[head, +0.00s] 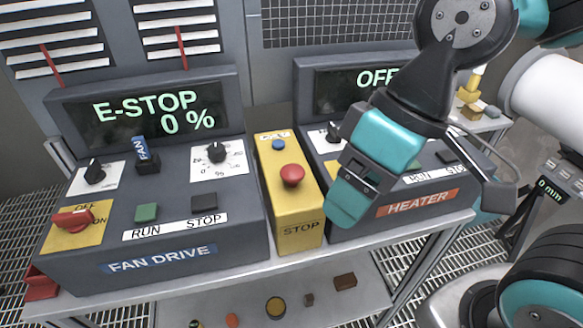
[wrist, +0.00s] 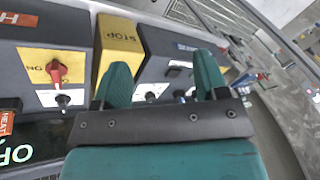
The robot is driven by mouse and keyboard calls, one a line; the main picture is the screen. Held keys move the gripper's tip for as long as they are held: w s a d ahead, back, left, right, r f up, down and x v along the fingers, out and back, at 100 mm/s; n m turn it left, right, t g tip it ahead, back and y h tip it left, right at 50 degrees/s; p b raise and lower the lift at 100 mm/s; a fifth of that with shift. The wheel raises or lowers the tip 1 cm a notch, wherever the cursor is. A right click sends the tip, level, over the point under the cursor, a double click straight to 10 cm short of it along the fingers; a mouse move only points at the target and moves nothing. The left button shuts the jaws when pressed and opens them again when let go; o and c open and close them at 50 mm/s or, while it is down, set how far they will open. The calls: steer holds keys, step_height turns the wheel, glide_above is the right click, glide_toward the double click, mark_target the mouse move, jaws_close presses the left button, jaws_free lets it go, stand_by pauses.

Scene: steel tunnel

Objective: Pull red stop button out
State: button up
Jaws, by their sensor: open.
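The red stop button (head: 292,175) is a round mushroom head on top of a yellow box (head: 302,228) marked STOP, between two grey consoles. The display (head: 145,115) on the left console reads E-STOP 0 %. My gripper (head: 346,205) is over the heater console, to the right of the button and apart from it. In the wrist view my gripper (wrist: 162,66) has its two teal fingers spread with nothing between them. The yellow box (wrist: 118,42) shows there upside down behind the left finger. I cannot make out the red button in that view.
The fan drive console (head: 190,255) has a red switch (head: 75,218), knobs and push buttons. The heater console (head: 450,215) reads OFF and lies partly behind my arm. A small blue button (head: 278,145) sits behind the red one. Small parts lie on a lower shelf (head: 255,290).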

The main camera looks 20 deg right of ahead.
steer(key=shift+o, duration=0.6)
step_height(320, 180, up, 7)
steer(key=m+h+p, duration=0.4)
steer(key=p, duration=0.2)
glide_above(292, 170)
step_height(292, 170, down, 17)
steer(key=p, duration=0.3)
steer(key=shift+f, duration=0.1)
steer(key=shift+c, duration=0.3)
